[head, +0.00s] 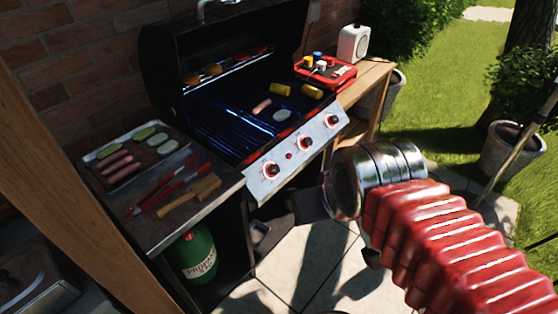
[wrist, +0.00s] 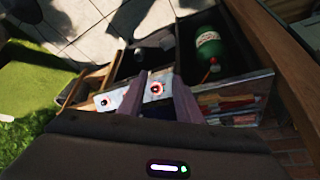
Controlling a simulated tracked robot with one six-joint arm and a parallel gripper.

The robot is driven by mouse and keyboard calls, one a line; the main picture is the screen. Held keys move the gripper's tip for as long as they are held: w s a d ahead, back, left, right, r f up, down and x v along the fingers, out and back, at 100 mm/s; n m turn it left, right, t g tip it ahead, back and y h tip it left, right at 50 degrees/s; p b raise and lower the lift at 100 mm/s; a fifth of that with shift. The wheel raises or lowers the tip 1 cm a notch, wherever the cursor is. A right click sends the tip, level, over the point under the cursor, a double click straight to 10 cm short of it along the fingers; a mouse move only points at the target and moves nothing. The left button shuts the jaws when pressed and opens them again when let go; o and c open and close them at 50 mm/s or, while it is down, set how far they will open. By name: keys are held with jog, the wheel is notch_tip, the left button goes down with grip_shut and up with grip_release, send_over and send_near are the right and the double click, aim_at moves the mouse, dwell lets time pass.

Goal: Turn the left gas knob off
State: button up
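The grill's sloped front panel (head: 318,135) carries three dark knobs with glowing red rings: the left knob (head: 270,170), the middle knob (head: 304,142) and the right knob (head: 333,120). Blue flame light shows under the left part of the grate. In the head view my gripper (head: 308,206) is in front of and below the panel, partly hidden by my wrist. In the wrist view its two fingers (wrist: 160,82) stand apart. A knob that looks like the left one (wrist: 157,88) shows between them; I cannot tell whether they touch it. Another knob (wrist: 104,102) shows beyond the left finger.
The side shelf (head: 165,222) left of the grill holds a food tray (head: 118,178), red tongs (head: 165,190) and a brush (head: 190,195). A green gas bottle (head: 196,255) stands below. A red tray (head: 340,78) is on the right table. Paving before the grill is open.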

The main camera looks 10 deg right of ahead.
jog(key=shift+o, duration=0.5)
jog(key=o, duration=0.3)
jog(key=shift+w+r, duration=0.1)
jog(key=shift+w, duration=0.25)
jog(key=shift+o, duration=0.3)
jog(key=shift+w+a, duration=0.1)
jog(key=shift+w, duration=0.25)
jog(key=w+d+f+n+y, duration=0.1)
jog(key=w+f, duration=0.2)
jog(key=w, duration=0.7)
jog(key=w+d+f+n+g+y, duration=0.1)
jog(key=w+f, duration=0.3)
jog(key=w, duration=0.6)
jog(key=w+d+f+n+g+y, duration=0.1)
jog(key=w+f, duration=0.3)
jog(key=w, duration=0.6)
jog(key=shift+w+d+n, duration=0.2)
jog(key=shift+d+n, duration=0.3)
jog(key=shift+d, duration=0.05)
